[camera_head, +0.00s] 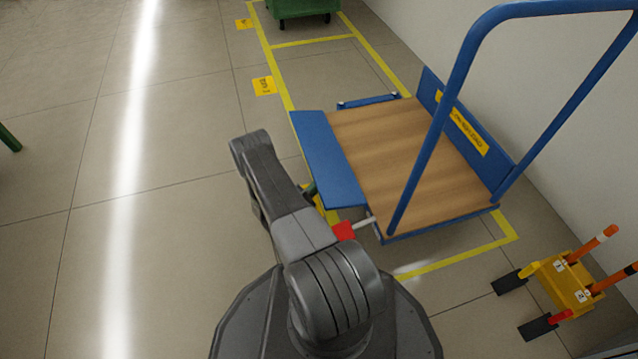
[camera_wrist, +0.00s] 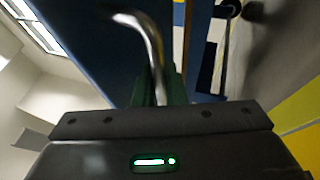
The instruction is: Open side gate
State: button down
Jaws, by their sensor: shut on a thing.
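The cart has a wooden deck (camera_head: 405,150) and a blue side gate (camera_head: 328,160) along its left edge in the head view. I cannot tell the gate's exact tilt. A bent metal handle (camera_wrist: 152,38) shows in the wrist view against the blue panel (camera_wrist: 85,40). My gripper (camera_wrist: 160,88) has green fingers and is shut on this handle. In the head view my arm hides most of the gripper, with a bit of green (camera_head: 312,189) showing beside the gate. A red piece (camera_head: 344,231) on a pale rod is at the deck's near corner.
A blue push frame (camera_head: 438,130) and a labelled blue panel (camera_head: 470,130) stand on the cart's right. A yellow stand (camera_head: 568,282) with orange posts is at lower right. A green bin (camera_head: 302,8) is at the back. Floor to the left is mostly clear.

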jog(key=c, duration=1.5)
grip_release()
jog(key=shift+a, duration=0.15)
jog(key=v, duration=1.3)
jog(key=shift+s+f, duration=0.15)
jog(key=shift+s, duration=0.15)
jog(key=shift+a, duration=0.1)
